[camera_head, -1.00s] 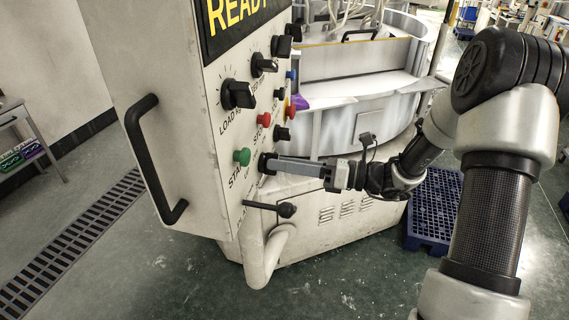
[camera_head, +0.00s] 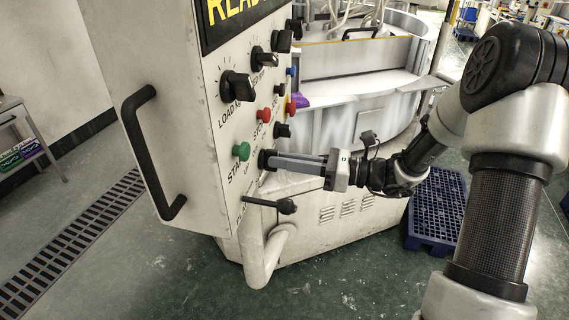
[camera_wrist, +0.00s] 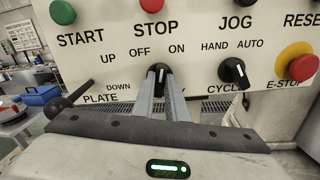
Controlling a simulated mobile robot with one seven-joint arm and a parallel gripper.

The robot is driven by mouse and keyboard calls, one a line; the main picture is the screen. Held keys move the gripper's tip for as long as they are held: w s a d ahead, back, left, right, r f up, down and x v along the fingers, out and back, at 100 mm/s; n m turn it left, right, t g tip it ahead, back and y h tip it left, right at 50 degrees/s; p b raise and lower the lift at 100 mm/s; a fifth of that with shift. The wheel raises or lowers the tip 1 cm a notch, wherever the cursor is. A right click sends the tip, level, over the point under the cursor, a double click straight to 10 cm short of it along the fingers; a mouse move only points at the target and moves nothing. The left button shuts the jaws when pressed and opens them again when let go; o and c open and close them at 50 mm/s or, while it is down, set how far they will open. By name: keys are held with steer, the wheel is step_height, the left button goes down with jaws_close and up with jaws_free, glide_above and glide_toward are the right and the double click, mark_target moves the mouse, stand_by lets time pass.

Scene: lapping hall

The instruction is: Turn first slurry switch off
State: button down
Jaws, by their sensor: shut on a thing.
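The slurry switch, a black rotary knob (camera_wrist: 158,71) marked OFF on its left and ON on its right, sits on the white control panel (camera_wrist: 110,75) below the red STOP button. In the wrist view my gripper (camera_wrist: 161,84) has both fingers closed around it. The knob's pale pointer line shows between the fingertips and looks roughly upright, slightly toward ON. The label below the knob is hidden by the fingers. In the head view my gripper (camera_head: 277,161) reaches the panel from the right, and its fingertips cover most of the switch.
Close by are the green START button (camera_wrist: 62,12), the red STOP button (camera_wrist: 152,5), the HAND/AUTO cycle knob (camera_wrist: 234,72), the E-STOP (camera_wrist: 296,64) and the plate lever (camera_wrist: 66,102). A black handle (camera_head: 147,155) juts from the panel's left side. A blue pallet (camera_head: 434,207) lies on the floor.

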steer(key=shift+s+f+n+b, duration=0.1)
steer(key=shift+n+b, duration=1.25)
steer(key=shift+n, duration=0.8)
steer(key=shift+s+f+n+b, duration=0.1)
steer(key=shift+n+b, duration=1.25)
steer(key=shift+n, duration=0.8)
steer(key=shift+r, duration=0.1)
steer(key=c, duration=1.8)
jaws_free()
steer(key=shift+o, duration=0.2)
steer(key=v, duration=1.7)
steer(key=shift+d, duration=0.2)
steer(key=shift+a, duration=0.1)
